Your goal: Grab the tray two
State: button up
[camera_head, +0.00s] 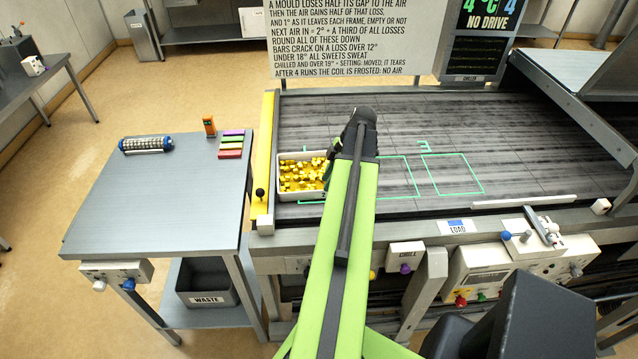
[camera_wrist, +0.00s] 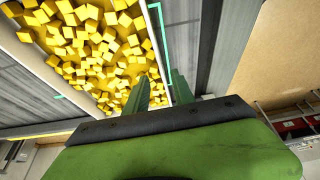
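Tray two is a white open tray (camera_head: 297,196) full of yellow cubes, with a "2" on its front. It stands at the left end of the dark belt in the head view. My gripper (camera_head: 330,160) is at the tray's right side, where my arm partly hides it. In the wrist view, the tray's white side wall (camera_wrist: 153,42) runs down toward the gap between my two green fingers (camera_wrist: 160,88). One finger is over the cubes and the other is outside the wall. The fingers stand apart; firm contact with the wall does not show.
A yellow rail (camera_head: 263,150) borders the belt just left of the tray. Green outlined slots (camera_head: 452,174) lie free on the belt to the right. A side table (camera_head: 165,200) holds a blue-ended roller (camera_head: 146,144) and coloured bars (camera_head: 231,145). A waste bin (camera_head: 207,285) sits below.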

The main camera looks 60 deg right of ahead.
jog(key=b+x, duration=0.5)
jog(key=shift+s+f, duration=0.3)
jog(key=shift+r, duration=0.2)
grip_shut()
dwell(0.9)
